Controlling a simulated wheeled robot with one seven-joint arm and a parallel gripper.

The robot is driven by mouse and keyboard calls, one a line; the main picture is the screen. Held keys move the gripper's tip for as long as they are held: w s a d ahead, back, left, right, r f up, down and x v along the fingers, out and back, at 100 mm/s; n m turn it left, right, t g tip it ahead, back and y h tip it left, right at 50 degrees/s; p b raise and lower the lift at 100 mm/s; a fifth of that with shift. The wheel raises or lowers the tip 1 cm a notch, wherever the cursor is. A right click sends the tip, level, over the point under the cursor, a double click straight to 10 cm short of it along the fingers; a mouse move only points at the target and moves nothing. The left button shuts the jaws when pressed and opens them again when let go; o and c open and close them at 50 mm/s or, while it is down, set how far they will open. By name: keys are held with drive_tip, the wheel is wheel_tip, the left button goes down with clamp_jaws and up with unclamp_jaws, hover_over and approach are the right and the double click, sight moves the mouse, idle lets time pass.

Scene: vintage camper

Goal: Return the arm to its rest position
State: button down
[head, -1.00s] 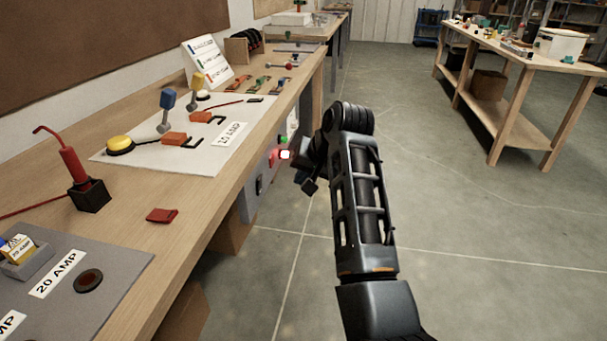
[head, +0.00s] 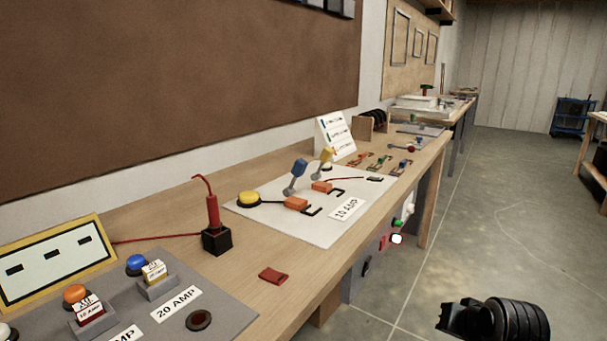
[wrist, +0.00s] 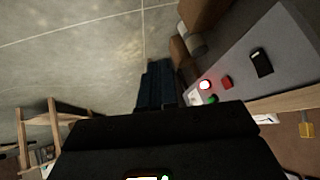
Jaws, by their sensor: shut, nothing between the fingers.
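In the head view, only a dark joint of my arm (head: 497,319) shows at the lower right, over the floor to the right of the workbench (head: 290,300). It is apart from the bench. My gripper is not distinguishable there. In the wrist view, my gripper (wrist: 157,75) shows as dark fingers close together beyond a wide black body. It is shut and empty, with floor behind it. The bench's grey front panel (wrist: 272,62) lies to its right, with a lit white button and red and green ones.
On the bench are a grey board (head: 230,318) with colored buttons, a red-handled tool (head: 213,212) in a black block, a red piece (head: 273,276) and a white sheet (head: 330,232) with levers. Open floor (head: 480,230) lies right of the bench. Another table (head: 590,165) stands at the far right.

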drive_tip(key=s+f+n+t, duration=0.2)
drive_tip(key=s+f, duration=0.1)
drive_tip(key=s, duration=1)
drive_tip(key=s+f+n+t, duration=0.1)
drive_tip(key=s+f+n, duration=0.1)
drive_tip(key=s, duration=1.2)
drive_tip(key=s+a+r+t, duration=0.1)
drive_tip(key=s+a+r, duration=0.2)
drive_tip(key=s+r, duration=0.2)
drive_tip(key=s+a+r+t, duration=0.1)
drive_tip(key=s+a+r, duration=0.1)
drive_tip(key=s+r, duration=0.3)
drive_tip(key=s+a+r+n+t, duration=0.1)
drive_tip(key=s+a+r, duration=0.2)
drive_tip(key=s, duration=0.7)
wheel_tip(320, 180, up, 2)
drive_tip(key=shift+a+t+y+p, duration=0.3)
drive_tip(key=shift+y+p, duration=0.05)
drive_tip(key=shift+y, duration=0.05)
